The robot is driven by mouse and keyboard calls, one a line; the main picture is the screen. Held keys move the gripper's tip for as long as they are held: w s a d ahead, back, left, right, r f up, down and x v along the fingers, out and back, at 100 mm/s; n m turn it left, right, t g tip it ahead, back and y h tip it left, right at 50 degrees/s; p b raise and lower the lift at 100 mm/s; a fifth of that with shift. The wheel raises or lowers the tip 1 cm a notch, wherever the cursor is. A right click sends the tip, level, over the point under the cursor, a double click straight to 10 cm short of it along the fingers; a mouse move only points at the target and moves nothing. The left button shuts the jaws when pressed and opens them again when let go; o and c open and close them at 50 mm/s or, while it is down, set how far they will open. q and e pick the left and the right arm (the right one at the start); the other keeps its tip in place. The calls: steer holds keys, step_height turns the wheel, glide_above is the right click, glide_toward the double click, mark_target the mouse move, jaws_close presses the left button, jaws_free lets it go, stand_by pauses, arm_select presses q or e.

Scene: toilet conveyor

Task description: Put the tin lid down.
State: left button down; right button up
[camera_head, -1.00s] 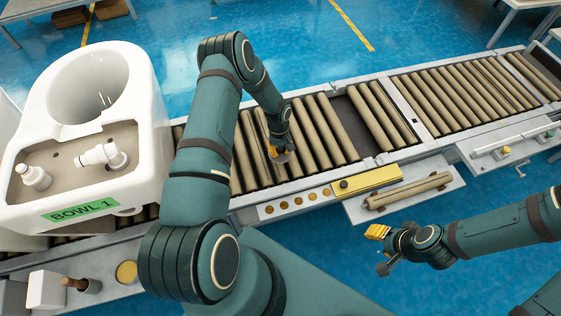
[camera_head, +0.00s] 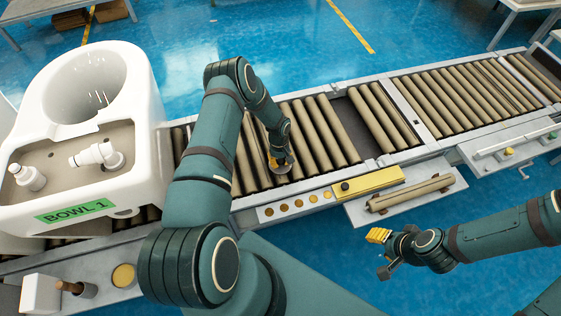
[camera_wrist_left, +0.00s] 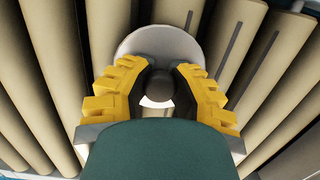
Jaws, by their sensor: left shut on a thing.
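The tin lid (camera_wrist_left: 160,42) is a grey disc with a dark round knob (camera_wrist_left: 160,84) in the left wrist view. My left gripper (camera_wrist_left: 160,92) is shut on the knob, a yellow finger on each side. In the head view, the left gripper (camera_head: 279,160) holds the lid (camera_head: 281,169) over the rollers near the conveyor's front rail. The gripper partly hides the lid there. I cannot tell whether the lid touches the rollers. My right gripper (camera_head: 378,236) is off to the right, apart from the lid; its finger opening is unclear.
The roller conveyor (camera_head: 325,130) runs across the view. A white toilet bowl (camera_head: 150,130) labelled BOWL 1 stands at left. A round yellow-topped item (camera_head: 123,276) sits on the front ledge.

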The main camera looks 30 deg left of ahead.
arm_select(q)
steer(key=shift+f, duration=0.2)
steer(key=c, duration=0.9)
jaws_free()
steer(key=shift+o, duration=0.2)
steer(key=shift+r, duration=0.1)
steer(key=shift+r+p, duration=0.45)
steer(key=shift+r, duration=0.05)
step_height(320, 180, up, 11)
steer(key=w+a+p, duration=0.1)
steer(key=p, duration=0.1)
steer(key=s+d+r+m+t+h, duration=0.1)
steer(key=s+d+r+m, duration=0.15)
steer(key=d, duration=0.45)
steer(key=s+d+r+m+h, duration=0.1)
steer(key=s+d+m, duration=0.1)
steer(key=s+d, duration=0.35)
steer(key=s+d+r+m+t, duration=0.1)
steer(key=s+d+r+m, duration=0.2)
steer(key=s+d+r, duration=0.3)
steer(key=s+d, duration=0.4)
steer(key=shift+s+d+m+t+h, duration=0.3)
steer(key=shift+m, duration=0.05)
